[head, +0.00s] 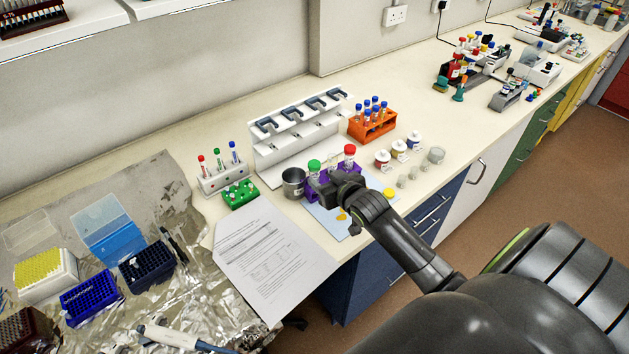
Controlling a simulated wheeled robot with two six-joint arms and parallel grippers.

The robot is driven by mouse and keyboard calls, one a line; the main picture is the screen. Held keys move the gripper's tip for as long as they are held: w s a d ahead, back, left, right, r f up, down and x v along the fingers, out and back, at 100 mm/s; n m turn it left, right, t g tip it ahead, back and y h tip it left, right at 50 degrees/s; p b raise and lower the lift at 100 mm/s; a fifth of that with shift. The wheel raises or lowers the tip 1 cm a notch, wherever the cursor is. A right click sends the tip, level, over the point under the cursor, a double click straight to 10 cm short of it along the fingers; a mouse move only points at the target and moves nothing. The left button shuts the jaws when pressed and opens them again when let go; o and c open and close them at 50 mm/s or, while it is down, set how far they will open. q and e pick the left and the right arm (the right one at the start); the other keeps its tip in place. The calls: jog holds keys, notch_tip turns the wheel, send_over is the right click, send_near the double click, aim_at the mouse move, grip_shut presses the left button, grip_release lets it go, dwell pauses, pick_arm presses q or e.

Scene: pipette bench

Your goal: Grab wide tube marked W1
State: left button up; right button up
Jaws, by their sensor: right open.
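A purple rack (311,190) stands on the bench near its front edge, partly hidden by my right arm. A wide tube with a green cap (314,165) and a wide tube with a red cap (349,150) stand upright in it. A paler tube (333,160) shows between them. The labels are too small to read, so I cannot tell which is W1. My right gripper (334,203) is open, in front of the rack and close to the tubes. I see nothing held in it. My left gripper is out of view.
A metal beaker (293,182) stands left of the rack. A white pipette stand (290,135) and an orange tube rack (372,126) are behind. Small jars (399,149) stand to the right. A printed sheet (268,255) and crumpled foil (200,290) cover the bench at left.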

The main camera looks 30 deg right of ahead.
aim_at(317, 171)
jog(key=shift+w+f, duration=0.2)
jog(key=shift+w, duration=0.25)
jog(key=shift+w+d+p, duration=0.1)
jog(key=shift+w+p, duration=0.3)
jog(key=shift+w, duration=0.05)
jog(key=x, duration=0.1)
jog(key=p+x, duration=0.1)
jog(key=shift+w+r, duration=0.1)
jog(key=shift+w, duration=0.35)
jog(key=shift+w+f, duration=0.35)
jog(key=shift+w, duration=0.3)
jog(key=shift+c, duration=0.2)
jog(key=shift+d, duration=0.1)
grip_shut()
